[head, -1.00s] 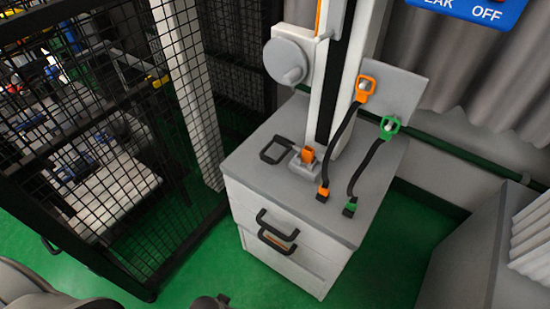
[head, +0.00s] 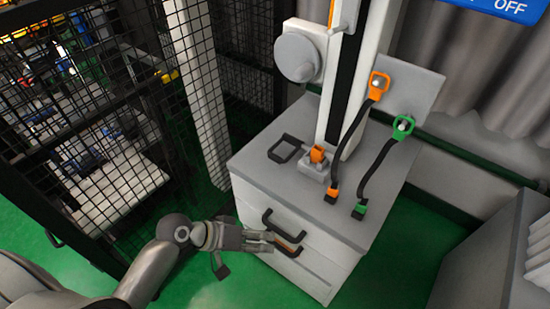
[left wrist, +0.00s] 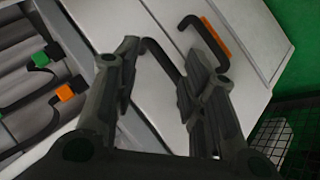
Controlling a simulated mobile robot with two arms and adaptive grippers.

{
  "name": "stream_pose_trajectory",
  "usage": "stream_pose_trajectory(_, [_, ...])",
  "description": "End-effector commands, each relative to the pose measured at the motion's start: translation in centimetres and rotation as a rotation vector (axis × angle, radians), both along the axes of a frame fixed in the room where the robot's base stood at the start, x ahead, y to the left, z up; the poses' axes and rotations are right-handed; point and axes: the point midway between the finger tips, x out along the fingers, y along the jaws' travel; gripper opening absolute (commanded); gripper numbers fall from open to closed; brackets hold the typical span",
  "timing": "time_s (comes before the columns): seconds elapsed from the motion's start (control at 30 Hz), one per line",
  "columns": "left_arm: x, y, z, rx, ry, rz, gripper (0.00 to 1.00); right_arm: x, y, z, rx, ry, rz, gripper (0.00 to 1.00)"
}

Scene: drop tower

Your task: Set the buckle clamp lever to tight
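On the grey top of the white cabinet, in the head view, a small grey clamp block (head: 313,173) holds an upright orange piece (head: 317,154). A black U-shaped loop (head: 284,149) lies flat just left of it. I cannot tell which of these is the buckle clamp lever. My left gripper (head: 272,240) is in front of the cabinet, below its top and close to the drawer handles. My right gripper is not in view.
The cabinet front has a black drawer handle (head: 282,224) and an orange-marked one (head: 289,244). Two black straps, one with orange ends (head: 353,135) and one with green ends (head: 382,165), run from a grey plate (head: 420,95) to the top. A mesh fence (head: 90,130) stands left.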

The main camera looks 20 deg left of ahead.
Motion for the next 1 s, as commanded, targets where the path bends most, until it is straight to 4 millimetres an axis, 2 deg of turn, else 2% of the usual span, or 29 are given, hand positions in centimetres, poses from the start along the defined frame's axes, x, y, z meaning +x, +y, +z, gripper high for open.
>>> stream_pose_trajectory(0.03, [1.6, 0.5, 0.7, -0.075, 0.001, 0.040, 0.39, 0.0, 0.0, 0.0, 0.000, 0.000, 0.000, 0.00])
stream_pose_trajectory(0.17, [5.6, 2.1, 3.1, -0.293, 0.008, 0.165, 0.39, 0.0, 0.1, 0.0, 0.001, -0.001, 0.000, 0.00])
stream_pose_trajectory(0.3, [9.8, 5.0, 5.9, -0.506, 0.017, 0.307, 0.39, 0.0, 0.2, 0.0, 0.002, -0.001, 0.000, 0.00])
stream_pose_trajectory(0.43, [12.5, 7.6, 7.9, -0.647, 0.020, 0.408, 0.39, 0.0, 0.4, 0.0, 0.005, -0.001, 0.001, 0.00])
stream_pose_trajectory(0.57, [13.9, 9.2, 8.9, -0.725, 0.023, 0.465, 0.39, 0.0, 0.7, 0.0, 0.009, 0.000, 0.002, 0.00])
stream_pose_trajectory(0.77, [15.3, 8.7, 9.1, -0.750, 0.024, 0.479, 0.39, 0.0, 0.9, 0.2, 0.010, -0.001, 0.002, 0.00])
stream_pose_trajectory(1.0, [18.5, 5.6, 8.4, -0.748, 0.024, 0.476, 0.39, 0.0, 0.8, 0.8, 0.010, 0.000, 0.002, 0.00])
